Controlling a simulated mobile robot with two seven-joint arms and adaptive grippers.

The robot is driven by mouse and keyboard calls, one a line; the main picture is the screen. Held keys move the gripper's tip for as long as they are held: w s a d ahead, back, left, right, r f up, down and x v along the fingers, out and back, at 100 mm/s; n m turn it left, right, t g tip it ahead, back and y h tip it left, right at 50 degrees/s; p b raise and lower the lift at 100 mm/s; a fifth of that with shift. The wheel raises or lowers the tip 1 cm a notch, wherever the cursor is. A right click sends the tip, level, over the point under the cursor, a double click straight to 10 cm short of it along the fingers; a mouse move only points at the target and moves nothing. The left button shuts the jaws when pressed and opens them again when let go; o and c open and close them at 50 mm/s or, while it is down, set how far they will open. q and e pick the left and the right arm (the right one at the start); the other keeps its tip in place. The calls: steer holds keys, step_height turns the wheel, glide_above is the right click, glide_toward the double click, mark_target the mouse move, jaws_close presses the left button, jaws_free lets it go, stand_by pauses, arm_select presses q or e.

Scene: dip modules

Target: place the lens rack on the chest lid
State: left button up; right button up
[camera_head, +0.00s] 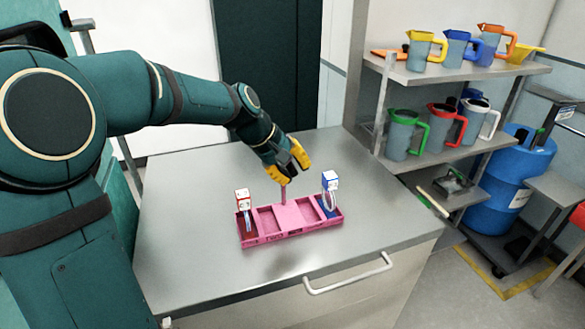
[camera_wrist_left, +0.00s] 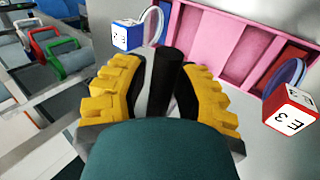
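The lens rack (camera_head: 294,215) is a pink tray with several compartments and an upright pink handle (camera_head: 284,194). It is on or just above the grey chest lid (camera_head: 190,215); contact is unclear. A red-and-white lens holder (camera_head: 243,201) stands in its left end, a blue-and-white one (camera_head: 330,181) in its right end. My left gripper (camera_head: 287,172) is at the handle's top. In the left wrist view its yellow fingers (camera_wrist_left: 164,88) stand apart on both sides of the dark-looking handle, with a gap visible on one side. My right gripper is out of view.
A shelf rack (camera_head: 455,72) with several coloured-handled jugs stands to the right. A blue drum (camera_head: 495,190) is beyond it. A white bar handle (camera_head: 348,277) sticks out of the chest's front. The lid is clear around the rack.

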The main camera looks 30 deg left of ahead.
arm_select(q)
steer(key=shift+r, duration=0.15)
steer(key=shift+r, duration=0.25)
steer(key=p+v, duration=0.3)
steer(key=v, duration=0.8)
steer(key=shift+s+a+r, duration=0.2)
steer(key=shift+r, duration=0.05)
